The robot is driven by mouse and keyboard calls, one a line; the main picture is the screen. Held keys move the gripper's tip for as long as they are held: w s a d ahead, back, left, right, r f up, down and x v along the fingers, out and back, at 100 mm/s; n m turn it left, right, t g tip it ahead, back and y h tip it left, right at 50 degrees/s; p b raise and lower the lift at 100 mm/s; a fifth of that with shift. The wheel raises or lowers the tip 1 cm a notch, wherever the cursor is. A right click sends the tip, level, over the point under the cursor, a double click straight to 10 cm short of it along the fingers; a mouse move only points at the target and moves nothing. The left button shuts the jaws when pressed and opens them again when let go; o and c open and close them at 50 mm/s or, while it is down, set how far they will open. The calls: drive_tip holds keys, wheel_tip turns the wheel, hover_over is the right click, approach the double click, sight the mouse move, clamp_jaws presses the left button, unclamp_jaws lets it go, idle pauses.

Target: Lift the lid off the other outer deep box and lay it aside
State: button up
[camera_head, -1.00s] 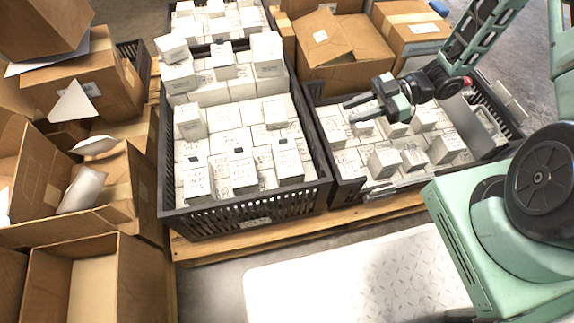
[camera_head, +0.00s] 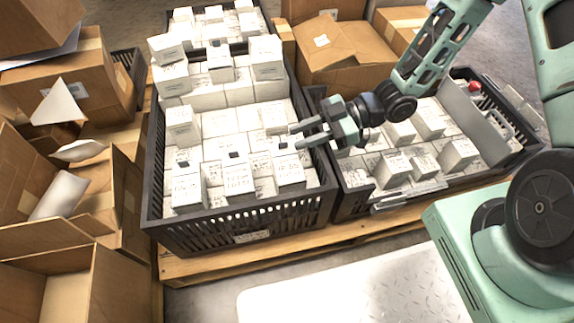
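My gripper (camera_head: 298,136) is open and empty, its fingers pointing left over the right side of the left black crate (camera_head: 243,236). In that crate's front row stand three taller white boxes, each with a small dark square on top: a left one (camera_head: 187,192), a middle one (camera_head: 238,180) and a right one (camera_head: 290,171). My fingertips show just above and behind the right one; whether they touch anything I cannot tell. I cannot make out a separate lid on any of these boxes.
A second black crate (camera_head: 350,207) with white boxes and a grey panel (camera_head: 468,119) stands to the right. Both crates rest on a wooden pallet (camera_head: 215,264). Open cardboard boxes (camera_head: 125,215) crowd the left. A pale plate (camera_head: 345,285) lies clear in front.

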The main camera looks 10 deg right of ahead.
sight(284, 143)
drive_tip(key=shift+b+x, duration=0.9)
drive_tip(key=shift+x, duration=0.9)
clamp_jaws()
